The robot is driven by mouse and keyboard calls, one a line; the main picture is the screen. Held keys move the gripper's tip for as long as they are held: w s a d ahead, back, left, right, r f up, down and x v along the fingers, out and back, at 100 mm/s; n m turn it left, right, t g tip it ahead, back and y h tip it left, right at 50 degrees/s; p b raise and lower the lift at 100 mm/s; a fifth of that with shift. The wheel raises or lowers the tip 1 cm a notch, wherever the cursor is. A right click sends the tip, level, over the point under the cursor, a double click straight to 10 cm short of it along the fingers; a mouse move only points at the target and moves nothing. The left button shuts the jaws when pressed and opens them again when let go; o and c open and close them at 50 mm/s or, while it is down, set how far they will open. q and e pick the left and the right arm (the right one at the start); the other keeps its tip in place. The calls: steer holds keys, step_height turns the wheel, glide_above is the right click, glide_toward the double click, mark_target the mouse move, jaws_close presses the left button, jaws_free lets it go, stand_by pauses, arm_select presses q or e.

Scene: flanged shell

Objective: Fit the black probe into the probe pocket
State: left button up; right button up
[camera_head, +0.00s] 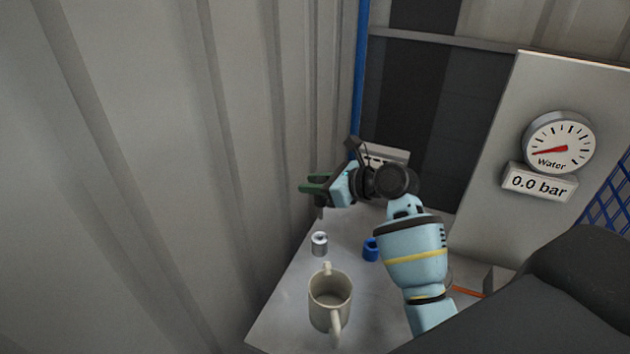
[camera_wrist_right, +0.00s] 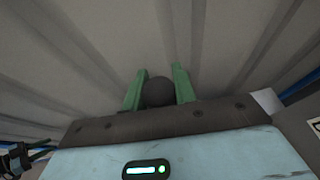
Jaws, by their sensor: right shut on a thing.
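My right gripper (camera_head: 312,187), with green fingers, is above the far left part of the grey table. In the right wrist view its two fingers close on the black probe (camera_wrist_right: 159,92), seen as a dark rounded end between them. In the head view, a short dark part of the probe (camera_head: 320,205) shows below the fingers, apart from the table. A small silver cylinder with a hole in its top (camera_head: 319,243) stands on the table below the gripper. I cannot tell whether it is the probe pocket.
A beige mug (camera_head: 330,300) stands nearer on the table. A blue ring-like part (camera_head: 371,249) lies right of the silver cylinder. A corrugated wall (camera_head: 170,170) rises close along the left. A panel with a water gauge (camera_head: 559,143) reading 0.0 bar stands at right.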

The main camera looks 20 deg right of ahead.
arm_select(q)
steer(key=shift+s+d+f+b, duration=0.1)
steer(key=shift+s+f+b, duration=0.3)
steer(key=shift+f, duration=0.15)
arm_select(e)
step_height(320, 180, down, 6)
steer(key=shift+w+r, duration=0.1)
arm_select(q)
steer(key=shift+w+r+p, duration=0.4)
steer(key=shift+w+r, duration=0.25)
steer(key=shift+r, duration=0.1)
stand_by(1.3)
steer(key=shift+s+f, duration=0.4)
steer(key=shift+f, duration=0.05)
arm_select(e)
steer(key=shift+f, duration=2.05)
arm_select(q)
steer(key=shift+s+f+b, duration=0.3)
steer(key=shift+f+b, duration=0.05)
steer(key=shift+b, duration=0.05)
arm_select(e)
steer(key=shift+f, duration=1)
steer(key=o, duration=1.1)
